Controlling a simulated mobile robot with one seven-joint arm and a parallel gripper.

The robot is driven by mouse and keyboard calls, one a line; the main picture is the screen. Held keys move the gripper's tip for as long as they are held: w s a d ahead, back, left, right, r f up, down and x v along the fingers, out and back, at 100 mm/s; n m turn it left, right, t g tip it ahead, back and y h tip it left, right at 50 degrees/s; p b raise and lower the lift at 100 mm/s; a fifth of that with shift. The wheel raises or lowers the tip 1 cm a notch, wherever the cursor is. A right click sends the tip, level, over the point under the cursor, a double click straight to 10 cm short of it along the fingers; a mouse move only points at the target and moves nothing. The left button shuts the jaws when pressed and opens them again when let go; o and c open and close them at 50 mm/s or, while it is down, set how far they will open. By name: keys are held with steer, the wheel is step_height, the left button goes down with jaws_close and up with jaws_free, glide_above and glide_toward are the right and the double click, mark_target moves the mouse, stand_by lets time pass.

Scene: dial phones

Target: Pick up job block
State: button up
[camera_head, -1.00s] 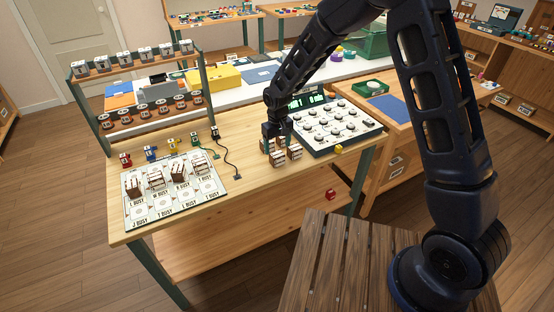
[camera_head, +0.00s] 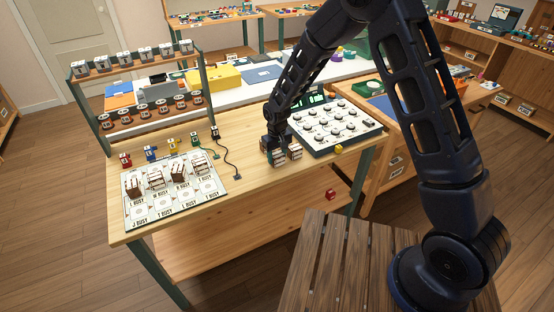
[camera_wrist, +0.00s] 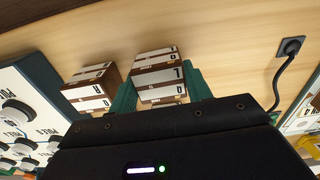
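Small brown-and-white job blocks stand on the workbench left of the dial panel. One job block (camera_wrist: 157,72) sits between the two green fingers of my gripper (camera_wrist: 160,92) in the wrist view. The fingers are spread, one on each side of it; whether they touch it is unclear. A second job block (camera_wrist: 90,85) stands just left of the left finger. In the head view my gripper (camera_head: 276,153) is low over the blocks and partly hides them; a block (camera_head: 295,152) shows at its right. Several similar blocks (camera_head: 179,172) stand on the BUSY board (camera_head: 150,213).
The dial panel (camera_head: 337,128) stands close to the right of the blocks. A black cable (camera_head: 228,160) ends at a plug (camera_wrist: 290,46) left of my gripper in the head view. A rack (camera_head: 102,95) stands at the back left. Bare bench lies in front of the blocks.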

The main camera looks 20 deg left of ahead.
steer(key=shift+c, duration=0.8)
steer(key=shift+r, duration=0.1)
